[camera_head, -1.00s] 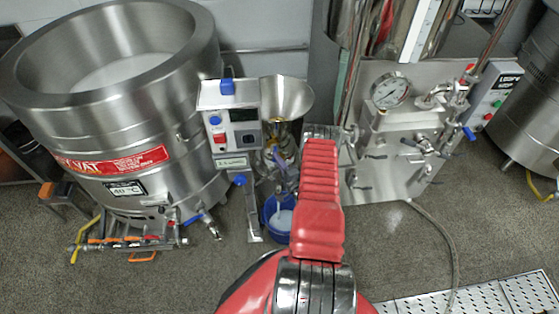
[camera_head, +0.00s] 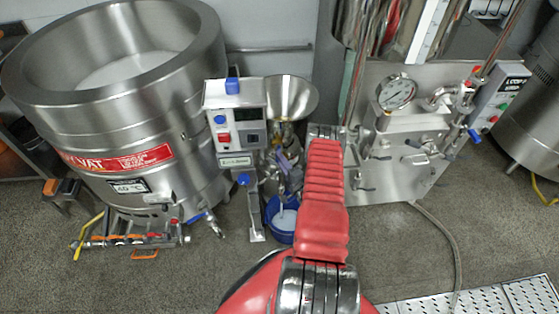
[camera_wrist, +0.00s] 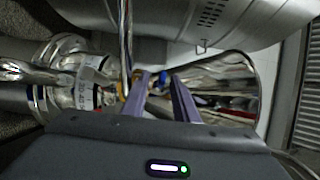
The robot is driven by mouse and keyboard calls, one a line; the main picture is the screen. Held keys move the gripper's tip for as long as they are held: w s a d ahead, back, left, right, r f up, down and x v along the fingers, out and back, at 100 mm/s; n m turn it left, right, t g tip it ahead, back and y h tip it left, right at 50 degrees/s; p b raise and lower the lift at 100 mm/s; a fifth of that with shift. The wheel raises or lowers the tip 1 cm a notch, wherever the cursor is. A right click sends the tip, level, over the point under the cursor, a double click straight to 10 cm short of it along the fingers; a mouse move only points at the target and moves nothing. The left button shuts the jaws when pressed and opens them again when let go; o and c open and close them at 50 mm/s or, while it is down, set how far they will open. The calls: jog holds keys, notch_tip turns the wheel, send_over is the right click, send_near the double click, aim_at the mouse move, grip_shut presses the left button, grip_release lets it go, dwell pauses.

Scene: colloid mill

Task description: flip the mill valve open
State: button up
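The colloid mill stands at the centre of the head view, with a steel hopper (camera_head: 291,97) on top and a control box (camera_head: 236,118) at its left. My gripper (camera_wrist: 160,77) shows in the wrist view as two purple fingers, apart, with no object clearly held between them. In the head view, the fingers are small and partly hidden by my red arm, below the hopper and close to the mill's body. I cannot pick out the mill valve's handle for certain. A blue bucket (camera_head: 277,229) with pale liquid stands on the floor below the mill.
A large steel vat (camera_head: 110,120) stands at the left, with pipes and a blue-handled valve low in front. A steel panel with a gauge (camera_head: 397,92) and several handles stands at the right. A hose (camera_head: 447,236) and a floor grate (camera_head: 480,300) lie at the front right.

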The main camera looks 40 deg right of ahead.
jog(key=v, duration=1.3)
jog(key=shift+s+a, duration=0.1)
jog(key=shift+c, duration=0.2)
